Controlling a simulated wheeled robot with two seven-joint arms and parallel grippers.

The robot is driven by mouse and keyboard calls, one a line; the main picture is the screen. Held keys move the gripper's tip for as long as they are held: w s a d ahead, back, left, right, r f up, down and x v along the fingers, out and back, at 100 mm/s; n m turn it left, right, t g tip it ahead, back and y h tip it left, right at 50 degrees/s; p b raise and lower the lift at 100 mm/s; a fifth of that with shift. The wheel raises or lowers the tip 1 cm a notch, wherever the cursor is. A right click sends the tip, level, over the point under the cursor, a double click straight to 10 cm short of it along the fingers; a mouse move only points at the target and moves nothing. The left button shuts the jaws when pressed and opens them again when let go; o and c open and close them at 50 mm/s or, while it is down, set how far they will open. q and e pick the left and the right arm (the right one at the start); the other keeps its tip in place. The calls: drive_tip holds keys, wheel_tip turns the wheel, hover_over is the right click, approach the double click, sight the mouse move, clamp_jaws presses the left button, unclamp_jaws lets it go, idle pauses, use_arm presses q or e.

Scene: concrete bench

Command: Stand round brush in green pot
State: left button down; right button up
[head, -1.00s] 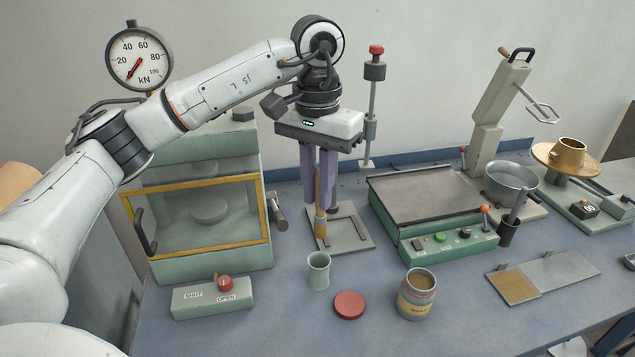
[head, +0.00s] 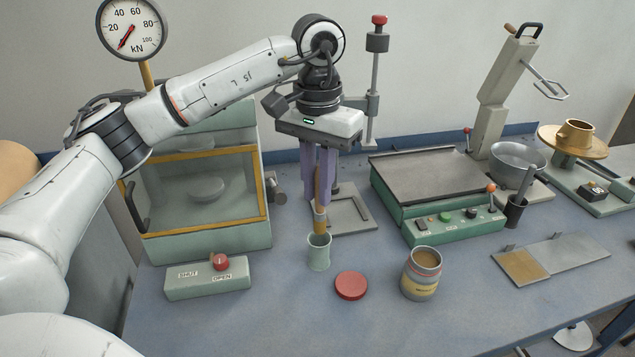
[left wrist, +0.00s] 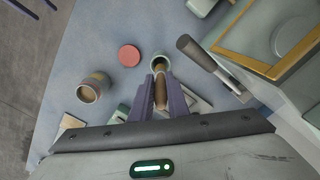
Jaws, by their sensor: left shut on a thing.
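The round brush (head: 320,215) has a wooden handle and hangs upright. My left gripper (head: 319,198) is shut on its handle with purple fingers. The small green pot (head: 319,254) stands on the bench right below. The brush's lower end meets the pot's rim in the head view; I cannot tell whether it is just above or slightly inside. In the left wrist view the brush handle (left wrist: 160,92) lies between the fingers (left wrist: 161,85), and the pot (left wrist: 160,61) shows just beyond its end. My right gripper is not in view.
A red lid (head: 351,285) and an open jar (head: 422,274) stand right of the pot. A SHUT/OPEN switch box (head: 206,280) and a glass-fronted cabinet (head: 203,190) are to the left. A press plate (head: 352,222) lies behind, a green hotplate unit (head: 440,190) back right.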

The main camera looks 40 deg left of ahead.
sight(318, 214)
use_arm(q)
wheel_tip(318, 214, down, 2)
drive_tip(key=shift+f+b, duration=0.25)
drive_tip(key=shift+b, duration=0.35)
wheel_tip(318, 214, down, 2)
drive_tip(key=shift+b, duration=0.65)
drive_tip(key=shift+f+b, duration=0.5)
drive_tip(key=shift+f, duration=0.3)
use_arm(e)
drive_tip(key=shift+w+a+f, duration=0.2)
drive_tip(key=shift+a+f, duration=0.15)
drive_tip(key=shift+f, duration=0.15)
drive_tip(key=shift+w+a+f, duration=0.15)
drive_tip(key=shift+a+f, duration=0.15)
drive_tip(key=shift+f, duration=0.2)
use_arm(q)
drive_tip(key=c, duration=1.6)
unclamp_jaws()
drive_tip(key=shift+c, duration=0.2)
